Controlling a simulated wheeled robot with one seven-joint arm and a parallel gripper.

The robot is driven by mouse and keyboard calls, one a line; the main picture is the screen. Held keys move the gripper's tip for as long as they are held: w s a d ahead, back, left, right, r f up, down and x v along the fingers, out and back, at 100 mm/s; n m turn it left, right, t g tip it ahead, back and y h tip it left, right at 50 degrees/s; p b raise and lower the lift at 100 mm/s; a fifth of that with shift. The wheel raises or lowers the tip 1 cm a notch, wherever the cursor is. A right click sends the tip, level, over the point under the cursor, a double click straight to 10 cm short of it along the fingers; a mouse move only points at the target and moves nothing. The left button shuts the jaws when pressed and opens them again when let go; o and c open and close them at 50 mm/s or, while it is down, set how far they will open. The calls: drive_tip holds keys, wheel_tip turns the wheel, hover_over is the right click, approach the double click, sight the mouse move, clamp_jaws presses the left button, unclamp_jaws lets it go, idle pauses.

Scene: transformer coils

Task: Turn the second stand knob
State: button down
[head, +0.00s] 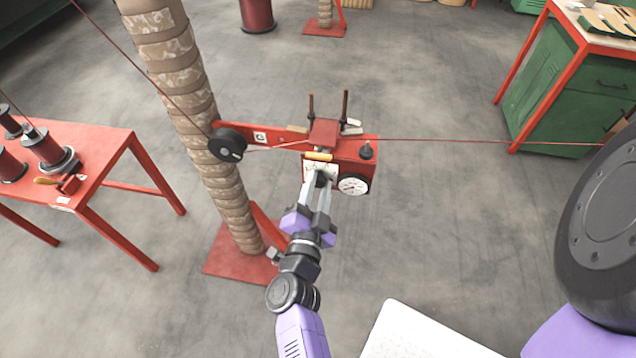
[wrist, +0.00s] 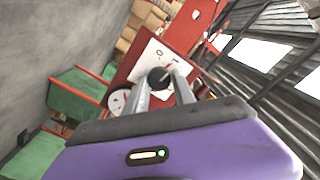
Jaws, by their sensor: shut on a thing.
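A red stand box (head: 343,163) sits on a red arm fixed to a tall wrapped column (head: 185,95). The box front has a white plate and a round white dial (head: 353,185). My gripper (head: 319,178) reaches up to the front of the box. In the wrist view my fingers (wrist: 160,84) are shut on a dark round knob (wrist: 158,76) at the white plate (wrist: 152,58). The dial also shows in the wrist view (wrist: 118,101), left of my fingers. In the head view the knob is mostly hidden by my fingers.
A red cord (head: 470,141) runs from the box to the right, and a black pulley (head: 228,146) sits left of it. A red table (head: 110,160) with spools stands left. A green cabinet (head: 560,100) stands right. Open floor lies between.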

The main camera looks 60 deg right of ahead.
drive_tip(key=shift+m, duration=0.6)
drive_tip(key=c, duration=1.1)
unclamp_jaws()
drive_tip(key=v, duration=0.8)
drive_tip(key=shift+b, duration=0.35)
